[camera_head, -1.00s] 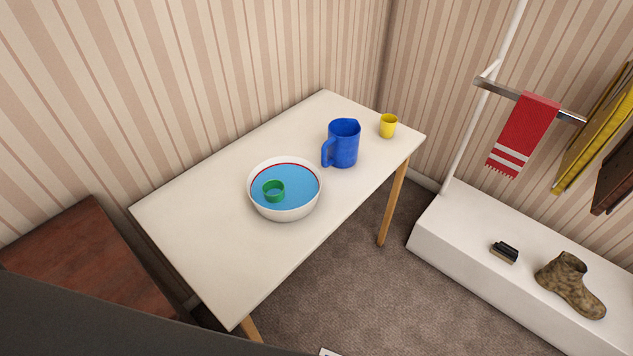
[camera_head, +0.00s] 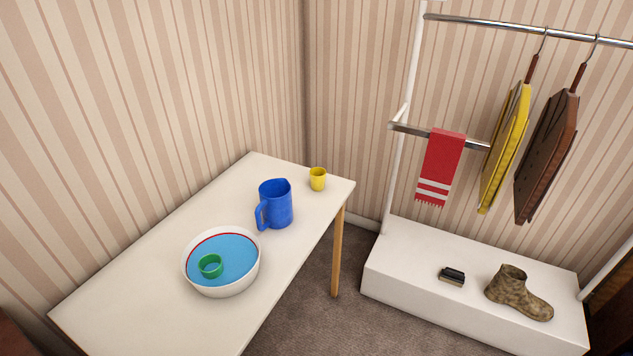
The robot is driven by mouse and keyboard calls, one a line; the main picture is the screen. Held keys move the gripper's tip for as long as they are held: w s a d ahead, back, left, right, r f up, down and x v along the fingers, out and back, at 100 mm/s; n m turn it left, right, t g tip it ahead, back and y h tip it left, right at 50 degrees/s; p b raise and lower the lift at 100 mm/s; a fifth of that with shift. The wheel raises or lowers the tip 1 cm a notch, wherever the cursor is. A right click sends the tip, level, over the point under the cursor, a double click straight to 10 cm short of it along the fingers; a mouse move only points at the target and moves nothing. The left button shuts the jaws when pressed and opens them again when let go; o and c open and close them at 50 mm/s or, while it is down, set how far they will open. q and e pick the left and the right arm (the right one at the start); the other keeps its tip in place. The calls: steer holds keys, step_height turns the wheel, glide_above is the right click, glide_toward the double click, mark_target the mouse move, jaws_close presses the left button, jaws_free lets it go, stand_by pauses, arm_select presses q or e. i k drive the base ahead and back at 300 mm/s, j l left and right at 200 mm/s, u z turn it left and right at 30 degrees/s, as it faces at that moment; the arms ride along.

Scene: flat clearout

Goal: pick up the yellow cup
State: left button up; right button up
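The yellow cup (camera_head: 317,180) stands upright on the white table (camera_head: 140,290), close to its far right corner. It is small and its open top faces up. The blue pitcher (camera_head: 275,205) stands to its left and a little nearer, apart from it. Nothing covers the cup. Neither of my grippers shows in the head view.
A white bowl (camera_head: 222,290) with blue inside and a green cup (camera_head: 210,266) in it sits on the table. To the right is a white rack platform (camera_head: 400,262) with a brush (camera_head: 452,276) and boot (camera_head: 518,293). A red towel (camera_head: 440,165) hangs above. Carpet (camera_head: 300,310) lies between.

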mark_target(318, 175)
steer(key=i+l+u, duration=0.1)
steer(key=i+l, duration=0.7)
steer(key=l, duration=0.15)
steer(key=i+l+u, duration=0.15)
steer(key=i+l, duration=0.25)
steer(key=l, duration=0.1)
